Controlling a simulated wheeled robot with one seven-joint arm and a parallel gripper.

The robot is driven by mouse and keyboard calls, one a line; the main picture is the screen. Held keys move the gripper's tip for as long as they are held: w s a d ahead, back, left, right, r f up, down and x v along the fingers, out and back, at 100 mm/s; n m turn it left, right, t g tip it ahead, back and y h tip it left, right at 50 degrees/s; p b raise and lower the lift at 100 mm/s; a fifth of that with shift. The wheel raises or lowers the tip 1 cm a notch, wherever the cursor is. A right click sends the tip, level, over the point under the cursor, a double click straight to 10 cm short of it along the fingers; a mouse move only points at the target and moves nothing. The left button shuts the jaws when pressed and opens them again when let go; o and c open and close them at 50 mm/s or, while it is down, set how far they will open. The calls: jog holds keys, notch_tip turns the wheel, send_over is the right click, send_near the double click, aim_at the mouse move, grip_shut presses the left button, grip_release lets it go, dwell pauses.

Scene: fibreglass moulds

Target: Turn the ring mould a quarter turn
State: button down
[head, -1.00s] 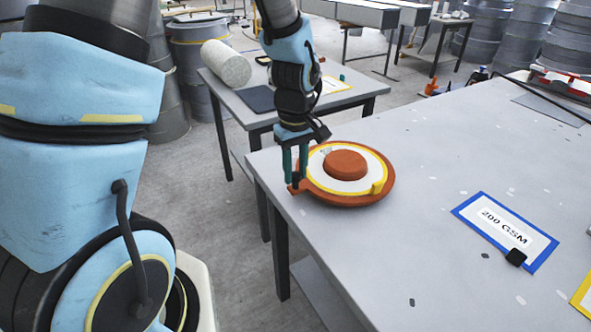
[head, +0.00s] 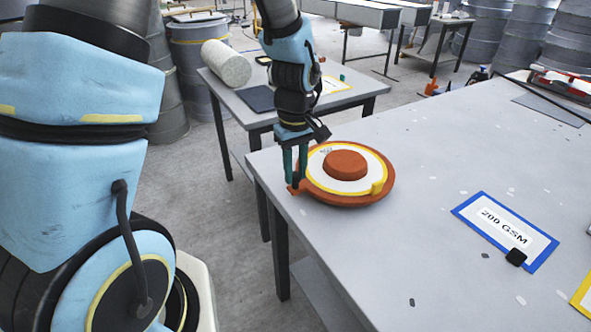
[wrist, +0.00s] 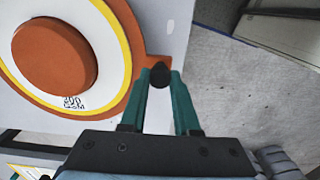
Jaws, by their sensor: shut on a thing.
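The ring mould (head: 333,198) is an orange-red disc lying flat on the grey table, near its left corner. It carries a white ring edged in yellow, a raised orange-red centre and a small yellow block at its front right. A tab with a dark upright peg (wrist: 160,75) sticks out from its rim on the left side. My gripper (head: 295,185) points down at this tab, with its green fingers (wrist: 161,90) closed around the peg. In the wrist view the mould (wrist: 128,40) fills the upper left, with small print on its white ring.
The table (head: 400,250) is clear around the mould's right. A blue-framed "200 GSM" card (head: 485,222) with a black block (head: 516,257) lies at right. The table's left edge is close beside the tab. A second table (head: 300,108) with a white roll (head: 226,64) stands behind.

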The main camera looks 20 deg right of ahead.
jog(key=shift+w+a, duration=0.1)
jog(key=shift+w, duration=0.1)
dwell(0.5)
